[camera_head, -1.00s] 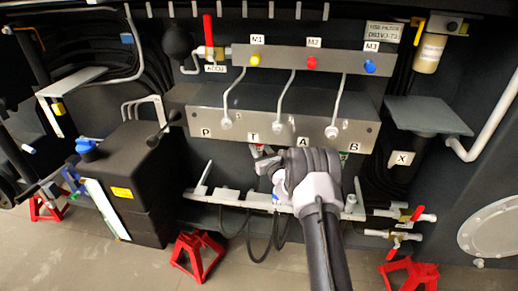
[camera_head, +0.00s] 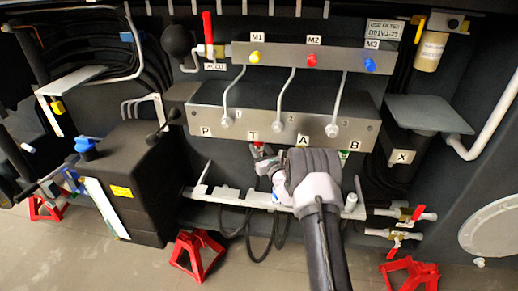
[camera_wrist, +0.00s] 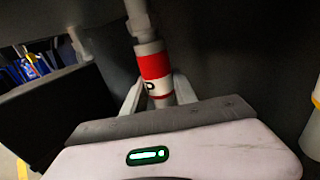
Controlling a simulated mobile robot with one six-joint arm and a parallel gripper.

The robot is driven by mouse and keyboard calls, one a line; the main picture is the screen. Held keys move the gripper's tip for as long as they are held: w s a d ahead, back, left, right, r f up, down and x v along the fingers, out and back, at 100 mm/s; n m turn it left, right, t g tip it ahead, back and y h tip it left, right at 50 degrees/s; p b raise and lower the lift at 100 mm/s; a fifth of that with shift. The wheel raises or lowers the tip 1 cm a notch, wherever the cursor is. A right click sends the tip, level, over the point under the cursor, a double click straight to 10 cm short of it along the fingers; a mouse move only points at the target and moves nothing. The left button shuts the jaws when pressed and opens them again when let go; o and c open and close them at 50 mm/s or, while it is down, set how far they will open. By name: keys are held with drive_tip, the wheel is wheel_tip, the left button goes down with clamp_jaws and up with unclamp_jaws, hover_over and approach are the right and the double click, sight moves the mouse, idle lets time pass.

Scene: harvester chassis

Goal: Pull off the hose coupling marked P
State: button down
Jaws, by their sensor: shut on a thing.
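The hose coupling marked P (camera_wrist: 154,66) has a red band and a white label with a dark letter, partly hidden, that looks like P. In the wrist view it stands upright below a grey metal fitting (camera_wrist: 143,22) and appears in line with it; I cannot tell whether a gap has opened. My gripper (camera_wrist: 158,92) is shut on the coupling, one pale finger on each side. In the head view my gripper (camera_head: 262,163) is under the grey valve block (camera_head: 275,118), below the T label, with a bit of the red band (camera_head: 259,146) showing above it.
Red-handled valves (camera_head: 410,215) are at the right, and a black box (camera_head: 135,185) at the left.

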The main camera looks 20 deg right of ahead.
drive_tip(key=shift+f+b, duration=1.55)
drive_tip(key=shift+f, duration=0.4)
